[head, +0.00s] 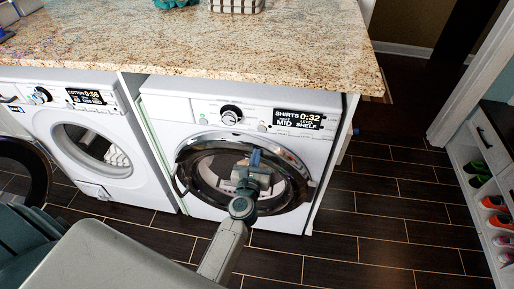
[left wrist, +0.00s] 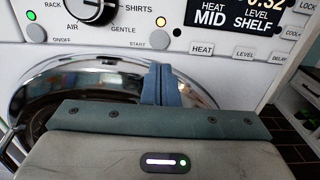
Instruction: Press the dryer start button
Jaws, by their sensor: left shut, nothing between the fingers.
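The dryer (head: 180,104) is the white front-loading machine on the right, with a round glass door and a lit display (head: 298,119) reading SHIRTS 0:32. Its START button (left wrist: 160,40) is a grey round button under an orange light in the left wrist view. It is small in the head view (head: 262,127). My left gripper (head: 255,157) is shut and empty in front of the door's upper part. Its blue fingertips (left wrist: 156,68) appear just below the START button in the left wrist view, not covering it. The gap in depth is unclear. My right gripper is not in view.
A granite counter (head: 240,45) overhangs the machines. The dial (left wrist: 92,8) and ON/OFF button (left wrist: 38,33) sit left of START. A washer (head: 85,135) stands on the left, its door (head: 22,170) swung open. A shoe shelf (head: 470,195) stands right; the dark floor between is clear.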

